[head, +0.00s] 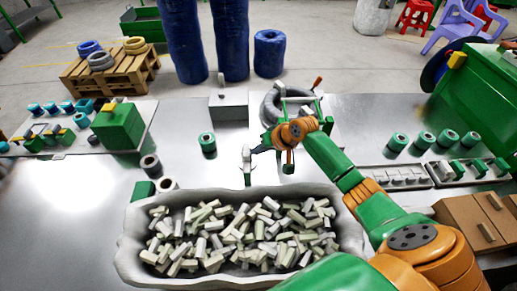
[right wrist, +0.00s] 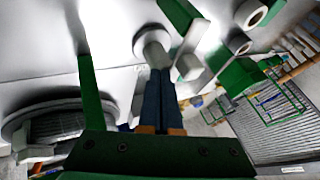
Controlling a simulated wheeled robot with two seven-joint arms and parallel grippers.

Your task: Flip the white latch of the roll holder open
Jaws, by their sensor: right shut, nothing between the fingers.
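A small white latch-like piece (head: 246,155) stands above a short green post (head: 248,179), in front of the grey coil (head: 270,106) and its green frame. My right gripper (head: 259,150) reaches in from the right, its dark fingertips just right of the white piece. In the right wrist view the two blue fingers (right wrist: 160,72) are together and empty. Their tips are at or very close to a round white part (right wrist: 153,48); I cannot tell whether they touch. A white block (right wrist: 188,66) is just right of the tips. My left gripper is not in view.
A grey bin of pale blocks (head: 131,226) is at the table's front. A green roll (head: 208,144) stands left of my right gripper. A pale box (head: 229,106) is behind. The steel table (head: 345,125) has clear room right of the coil.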

